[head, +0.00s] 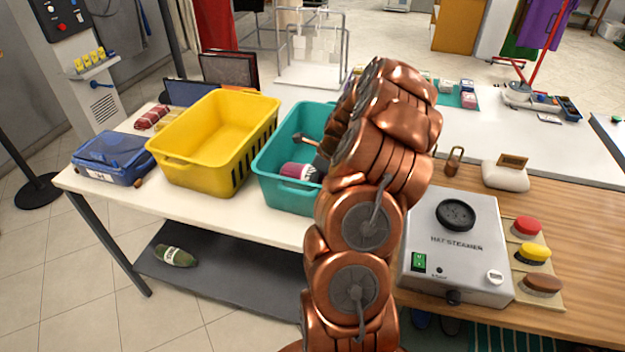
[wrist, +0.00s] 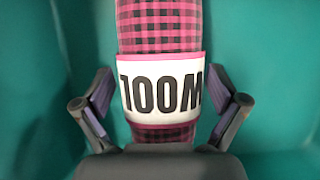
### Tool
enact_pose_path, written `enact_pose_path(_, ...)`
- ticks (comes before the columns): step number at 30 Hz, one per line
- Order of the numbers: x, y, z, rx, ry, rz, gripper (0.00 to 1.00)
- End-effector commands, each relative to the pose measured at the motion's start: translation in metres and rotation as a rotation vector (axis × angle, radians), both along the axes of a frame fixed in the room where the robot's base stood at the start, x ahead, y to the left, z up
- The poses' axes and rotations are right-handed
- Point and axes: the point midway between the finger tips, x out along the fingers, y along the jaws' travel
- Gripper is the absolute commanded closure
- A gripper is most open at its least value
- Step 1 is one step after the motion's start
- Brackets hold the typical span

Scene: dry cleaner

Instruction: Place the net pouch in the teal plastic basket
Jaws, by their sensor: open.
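The teal plastic basket (head: 280,192) stands on the white table, right of the yellow basket. A pink-and-black checked pouch (head: 298,171) with a white label lies inside it; I take it for the net pouch. In the wrist view the pouch (wrist: 160,27) runs up the picture, and its label reads WOOL upside down. The teal basket surface (wrist: 40,60) surrounds it. My gripper (wrist: 162,105) is open, with one finger on each side of the label and small gaps visible. In the head view my arm hides the basket's right part.
A yellow basket (head: 215,135) and a blue lidded box (head: 110,157) stand left of the teal basket. A hat steamer (head: 455,245) stands to the right, near a brass padlock (head: 454,161). A green labelled roll (head: 175,256) lies on the lower shelf.

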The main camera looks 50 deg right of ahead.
Motion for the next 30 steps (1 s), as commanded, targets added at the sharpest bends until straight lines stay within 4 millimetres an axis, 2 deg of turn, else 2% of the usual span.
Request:
enact_pose_path(5,-0.007,-0.005,0.020,-0.005,-0.005,-0.002,0.04)
enact_pose_path(18,-0.034,-0.018,0.092,-0.005,-0.004,-0.003,0.04)
enact_pose_path(24,-0.040,-0.019,0.106,-0.001,0.001,0.000,0.04)
enact_pose_path(30,-0.041,-0.019,0.109,0.000,0.000,0.000,0.04)
